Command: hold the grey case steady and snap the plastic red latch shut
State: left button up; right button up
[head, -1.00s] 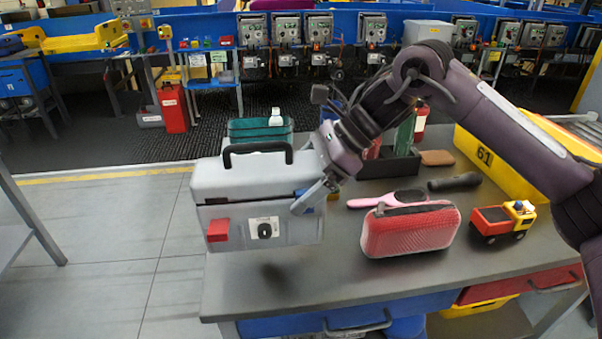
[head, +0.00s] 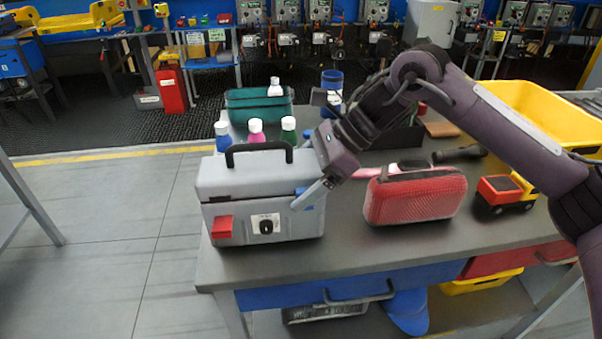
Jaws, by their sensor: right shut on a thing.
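The grey case (head: 280,225) with a black top handle sits on the near left of the table (head: 340,255), its lid down. The red latch (head: 222,227) is on the left of the case's front, below the lid seam; I cannot tell whether it is fastened. A white label with a black round part is beside it. My right gripper (head: 312,192) comes from the right and is shut on the case's right end, near the seam. Its far finger is mostly hidden. My left gripper is not in view.
A red textured pouch (head: 416,197) and a toy truck (head: 505,193) stand right of the case. Several white-capped bottles (head: 256,132) and a teal bin (head: 258,104) are behind it. A yellow crate (head: 560,120) is at the back right. The floor left of the table is clear.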

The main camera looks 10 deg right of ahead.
jog(key=shift+f, duration=0.3)
dwell(0.4)
jog(key=shift+f+b, duration=0.25)
jog(key=shift+b, duration=0.05)
jog(key=o, duration=1.3)
jog(key=shift+c, duration=0.5)
jog(key=c, duration=1.2)
